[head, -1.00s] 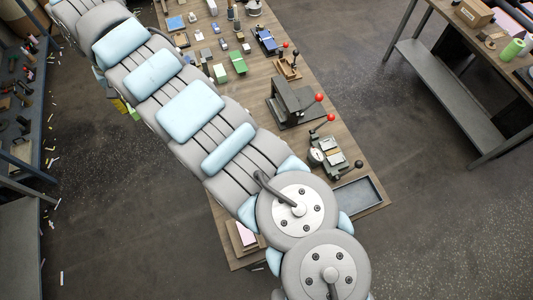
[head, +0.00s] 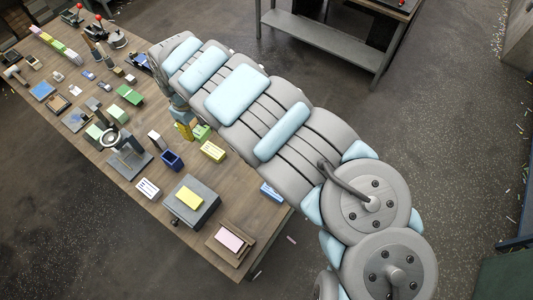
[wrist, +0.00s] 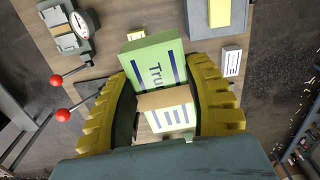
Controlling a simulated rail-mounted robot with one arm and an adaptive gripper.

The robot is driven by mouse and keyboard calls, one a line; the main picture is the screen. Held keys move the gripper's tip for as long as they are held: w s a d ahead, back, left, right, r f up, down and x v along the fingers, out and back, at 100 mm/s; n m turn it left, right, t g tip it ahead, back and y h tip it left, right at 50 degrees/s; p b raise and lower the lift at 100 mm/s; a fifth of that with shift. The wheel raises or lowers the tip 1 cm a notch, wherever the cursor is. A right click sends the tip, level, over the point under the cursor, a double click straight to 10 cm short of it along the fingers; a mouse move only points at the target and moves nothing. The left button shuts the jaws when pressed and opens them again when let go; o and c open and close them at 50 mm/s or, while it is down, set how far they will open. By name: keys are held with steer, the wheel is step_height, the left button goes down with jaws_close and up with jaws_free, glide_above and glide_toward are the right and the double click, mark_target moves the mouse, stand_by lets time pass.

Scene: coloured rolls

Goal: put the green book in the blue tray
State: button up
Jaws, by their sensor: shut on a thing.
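The green book (wrist: 152,62), with blue stripes and the letters "Tru", sits between the yellow toothed fingers of my gripper (wrist: 165,85) in the wrist view. A tan edge and a paler striped face show nearer the palm; I cannot tell whether they are part of the same book. In the head view my gripper (head: 190,126) is low over the bench, partly hidden by my arm. A dark blue open container (head: 171,160) stands just left of and below it. A flat blue square piece (head: 42,91) lies at the far left. I cannot tell which is the blue tray.
A yellow-green box (head: 213,151) stands close to my gripper. A grey block with a yellow piece (head: 189,198) and a wooden tray with a pink block (head: 229,239) fill the near end. My arm hides the bench's right edge.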

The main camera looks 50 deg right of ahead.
steer(key=s+d+f+b, duration=0.2)
steer(key=s+d+f, duration=0.55)
steer(key=s, duration=0.45)
steer(key=s+d+f+b, duration=0.2)
steer(key=s+d+f, duration=0.4)
steer(key=s+d, duration=0.4)
steer(key=s+d+f+b, duration=0.1)
steer(key=s+d+f, duration=0.55)
steer(key=s, duration=0.65)
steer(key=shift+m, duration=0.4)
steer(key=shift+w+d+f+b, duration=1.2)
steer(key=shift+w+f+b, duration=0.4)
steer(key=shift+w, duration=0.4)
steer(key=shift+w+d+f+b, duration=1.2)
steer(key=shift+w+f+b, duration=0.15)
steer(key=shift+w+b, duration=0.5)
steer(key=shift+w+d+f+b, duration=1.2)
steer(key=shift+w+f+b, duration=0.35)
steer(key=shift+w, duration=0.55)
steer(key=shift+d+f, duration=0.1)
steer(key=shift+f, duration=0.05)
steer(key=shift+w+f, duration=0.25)
steer(key=shift+f, duration=0.25)
steer(key=shift+s+f+b, duration=0.15)
steer(key=shift+f+b, duration=0.3)
steer(key=shift+f, duration=0.7)
